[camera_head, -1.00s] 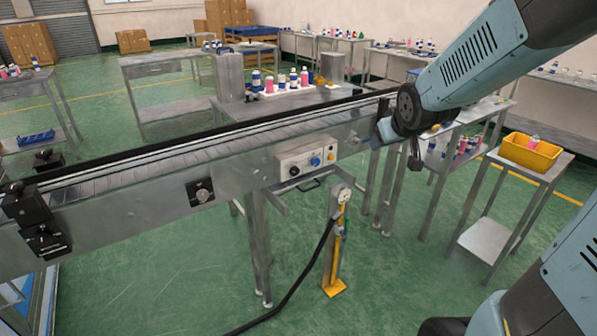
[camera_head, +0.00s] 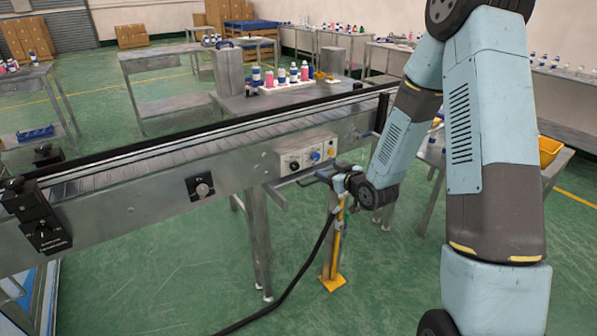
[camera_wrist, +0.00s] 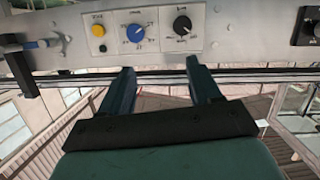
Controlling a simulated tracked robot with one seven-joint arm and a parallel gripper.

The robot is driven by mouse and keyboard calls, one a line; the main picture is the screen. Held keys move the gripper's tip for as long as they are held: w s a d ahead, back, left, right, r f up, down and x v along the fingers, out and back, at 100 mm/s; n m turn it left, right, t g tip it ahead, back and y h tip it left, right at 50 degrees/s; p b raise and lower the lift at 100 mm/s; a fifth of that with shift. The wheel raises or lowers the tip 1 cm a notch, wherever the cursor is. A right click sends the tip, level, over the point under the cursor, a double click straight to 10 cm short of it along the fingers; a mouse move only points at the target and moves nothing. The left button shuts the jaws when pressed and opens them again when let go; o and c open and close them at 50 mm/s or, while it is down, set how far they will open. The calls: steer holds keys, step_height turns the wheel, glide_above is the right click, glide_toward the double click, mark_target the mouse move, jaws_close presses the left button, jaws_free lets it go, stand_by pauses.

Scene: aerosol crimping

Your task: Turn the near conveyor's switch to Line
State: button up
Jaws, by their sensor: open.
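The near conveyor (camera_head: 130,205) has a pale control panel (camera_head: 280,163) on its side, carrying a black knob (camera_head: 294,165), a blue knob (camera_head: 315,156) and a yellow button (camera_head: 331,152). In the wrist view the black knob (camera_wrist: 182,24), blue knob (camera_wrist: 136,32) and yellow button (camera_wrist: 98,30) sit in a row above my fingers. Their labels are too small to read. My gripper (camera_head: 325,178) is open and empty, just below and right of the panel. In the wrist view its fingers (camera_wrist: 163,78) are spread, tips below the blue and black knobs, apart from both.
Another black dial (camera_head: 202,189) is on the conveyor side, left of the panel. A yellow-based post (camera_head: 333,268) with a black cable stands below my gripper. A table with bottles (camera_head: 285,98) is behind the conveyor. Green floor lies open in front.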

mark_target(296, 168)
step_height(296, 168, down, 6)
steer(key=s+a+t+y, duration=0.2)
steer(key=a+y, duration=0.1)
steer(key=shift+m, duration=0.4)
steer(key=x, duration=1.3)
steer(key=shift+w+f, duration=0.1)
steer(key=shift+w, duration=0.3)
steer(key=c, duration=1)
